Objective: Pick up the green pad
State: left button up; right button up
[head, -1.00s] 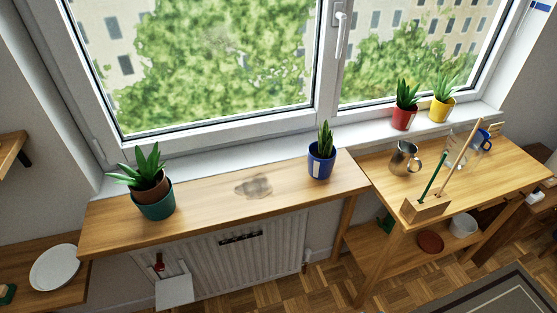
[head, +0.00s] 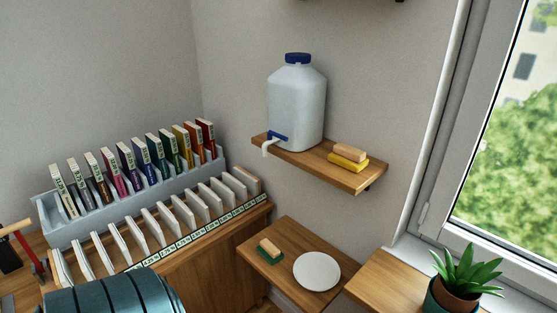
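A green pad (head: 269,258) lies on the low wooden shelf (head: 265,233) near the lower middle of the head view. A tan block (head: 267,245) rests on top of the pad, so only the pad's edges show. A white round plate (head: 317,271) lies to its right on the same shelf, apart from it. Neither of my grippers is in view.
A wall shelf (head: 365,178) above holds a white water canister (head: 297,105) and a yellow pad (head: 348,163) with another tan block on it. Racks of coloured (head: 128,170) and white slabs stand left. A teal ribbed object (head: 115,296) is at the bottom left. A potted plant (head: 463,270) is right.

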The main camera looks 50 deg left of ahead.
aim_at(269, 252)
jog(key=u, duration=1.65)
